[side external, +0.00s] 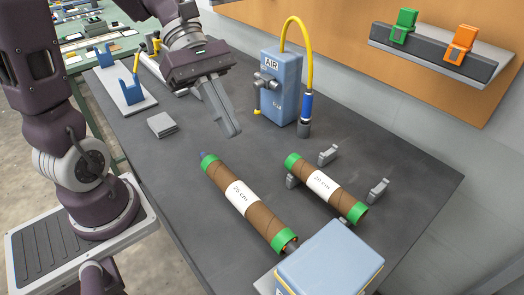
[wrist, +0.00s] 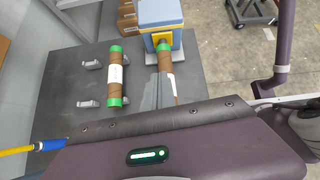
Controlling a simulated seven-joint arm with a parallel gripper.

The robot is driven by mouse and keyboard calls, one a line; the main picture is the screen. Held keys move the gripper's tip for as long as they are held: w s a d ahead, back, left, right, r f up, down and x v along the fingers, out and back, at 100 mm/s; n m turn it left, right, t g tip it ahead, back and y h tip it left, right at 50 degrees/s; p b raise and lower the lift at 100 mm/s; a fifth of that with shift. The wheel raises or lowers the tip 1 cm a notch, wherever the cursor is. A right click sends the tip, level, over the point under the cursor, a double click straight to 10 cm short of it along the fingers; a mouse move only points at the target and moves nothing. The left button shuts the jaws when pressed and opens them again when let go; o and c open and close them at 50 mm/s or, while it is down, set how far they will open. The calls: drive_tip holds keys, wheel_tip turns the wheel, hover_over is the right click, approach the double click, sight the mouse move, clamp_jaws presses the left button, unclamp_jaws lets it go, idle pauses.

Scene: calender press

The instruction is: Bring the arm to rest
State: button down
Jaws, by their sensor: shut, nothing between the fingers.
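My gripper (side external: 226,122) is shut and empty. It hangs above the dark table (side external: 400,150), between the blue AIR box and the left brown roll. In the wrist view my gripper (wrist: 158,98) overlaps the near part of a roll, hiding its near end.
The blue AIR box (side external: 281,92) with a yellow hose stands behind my gripper. A grey rack with blue posts (side external: 125,92) and a small grey block (side external: 161,124) lie at the left. Green and orange clips (side external: 404,25) sit on a wall shelf.

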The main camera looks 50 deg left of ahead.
drive_tip(key=s+a+r+m+t+y, duration=0.1)
drive_tip(key=s+m+y, duration=0.3)
drive_tip(key=m, duration=0.5)
drive_tip(key=s+a+r+m+t+y, duration=0.1)
drive_tip(key=s+a+m+t+y, duration=0.2)
drive_tip(key=m, duration=0.7)
drive_tip(key=shift+s+r+t+y, duration=0.35)
drive_tip(key=shift+s+t+y, duration=0.4)
drive_tip(key=shift+y, duration=0.35)
